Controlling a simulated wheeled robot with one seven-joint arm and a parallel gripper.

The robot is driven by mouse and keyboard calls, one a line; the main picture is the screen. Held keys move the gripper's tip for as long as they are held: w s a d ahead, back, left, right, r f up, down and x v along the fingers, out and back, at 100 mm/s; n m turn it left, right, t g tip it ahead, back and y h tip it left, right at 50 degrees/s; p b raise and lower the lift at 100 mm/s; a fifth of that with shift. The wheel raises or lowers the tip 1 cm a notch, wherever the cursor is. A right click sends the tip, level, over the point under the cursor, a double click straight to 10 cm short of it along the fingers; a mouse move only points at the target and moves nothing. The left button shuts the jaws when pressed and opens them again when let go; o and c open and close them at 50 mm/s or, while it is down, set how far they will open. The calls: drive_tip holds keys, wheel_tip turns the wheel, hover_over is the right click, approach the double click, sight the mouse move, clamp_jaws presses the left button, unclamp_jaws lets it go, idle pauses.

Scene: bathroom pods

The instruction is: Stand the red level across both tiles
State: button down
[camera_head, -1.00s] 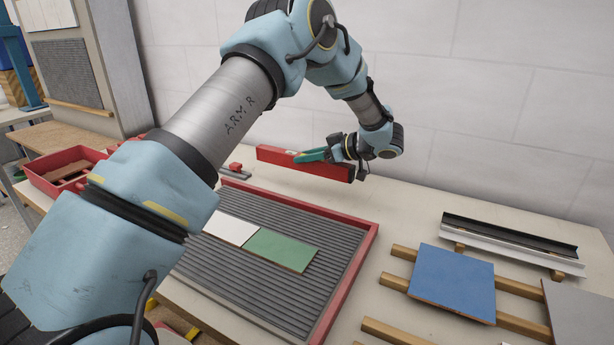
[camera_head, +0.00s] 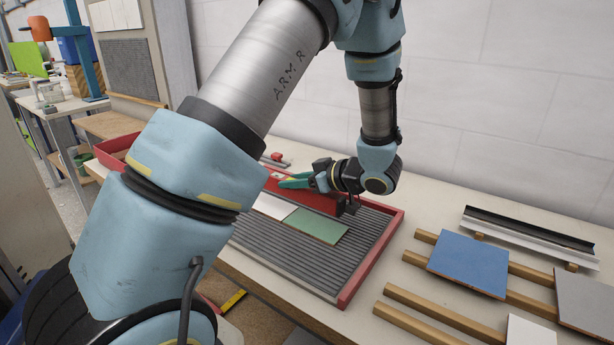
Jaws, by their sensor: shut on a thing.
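The red level (camera_head: 318,201) is long and narrow, and my gripper (camera_head: 322,186) is shut on it near its right part. It is held on edge over the far part of the grey ribbed bed (camera_head: 292,265), just behind the tiles. I cannot tell whether it touches anything. The white tile (camera_head: 274,206) and the green tile (camera_head: 316,226) lie end to end on the ribbed bed. The level's lower edge runs close along their back side in the picture. My arm and gripper hide the level's left end and part of its top.
A red rim (camera_head: 378,252) borders the ribbed bed. To the right, a blue tile (camera_head: 468,263) lies on wooden battens (camera_head: 430,320), with metal profiles (camera_head: 530,238) behind. A red tray (camera_head: 115,148) sits at left. A small red tool (camera_head: 276,158) lies behind the level.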

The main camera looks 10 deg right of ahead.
sight(294, 197)
drive_tip(key=shift+f+b, duration=2.25)
drive_tip(key=shift+f, duration=0.05)
drive_tip(key=shift+f+p, duration=0.5)
drive_tip(key=shift+c, duration=2.2)
unclamp_jaws()
drive_tip(key=shift+o, duration=0.4)
drive_tip(key=shift+o, duration=1.2)
